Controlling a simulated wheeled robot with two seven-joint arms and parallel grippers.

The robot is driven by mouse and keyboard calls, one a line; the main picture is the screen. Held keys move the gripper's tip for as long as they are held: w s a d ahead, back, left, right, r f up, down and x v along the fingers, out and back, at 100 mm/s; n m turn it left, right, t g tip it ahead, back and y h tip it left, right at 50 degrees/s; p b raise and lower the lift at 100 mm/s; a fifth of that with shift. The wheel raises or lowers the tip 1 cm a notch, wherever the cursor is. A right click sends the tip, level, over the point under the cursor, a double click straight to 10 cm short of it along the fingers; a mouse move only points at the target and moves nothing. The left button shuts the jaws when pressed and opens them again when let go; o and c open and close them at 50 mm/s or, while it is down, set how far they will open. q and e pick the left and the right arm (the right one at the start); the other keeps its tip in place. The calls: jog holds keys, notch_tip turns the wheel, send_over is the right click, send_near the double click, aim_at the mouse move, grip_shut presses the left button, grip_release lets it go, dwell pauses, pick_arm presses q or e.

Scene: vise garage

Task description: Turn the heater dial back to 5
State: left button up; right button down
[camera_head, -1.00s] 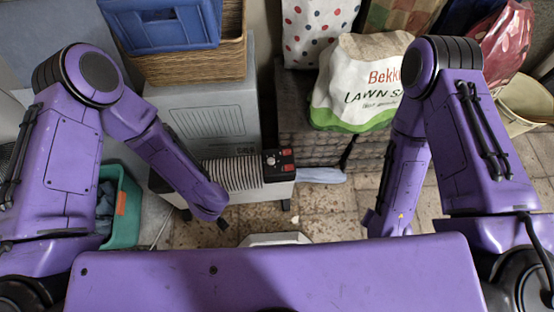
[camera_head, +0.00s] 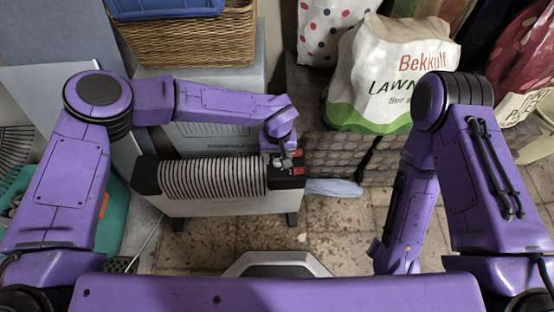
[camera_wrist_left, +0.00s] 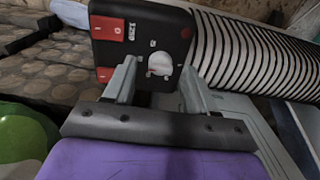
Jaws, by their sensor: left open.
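The heater (camera_head: 215,179) is a white and black unit with a ribbed top, standing on the floor left of centre in the head view. Its black control panel (camera_wrist_left: 142,40) has red switches (camera_wrist_left: 108,28) and a pale round dial (camera_wrist_left: 159,64) in the left wrist view. My left gripper (camera_head: 281,158) is over the panel at the heater's right end. In the left wrist view its two fingers (camera_wrist_left: 157,85) are open, one on each side of the dial and apart from it. The number the dial points to is too small to read. My right arm (camera_head: 410,215) hangs at the right; its gripper is hidden.
A wicker basket (camera_head: 190,42) stands on a grey box behind the heater. A teal bin (camera_head: 112,215) is at the left. The tiled floor before the heater is clear.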

pick_arm(q)
jog(key=shift+f, duration=0.6)
grip_shut()
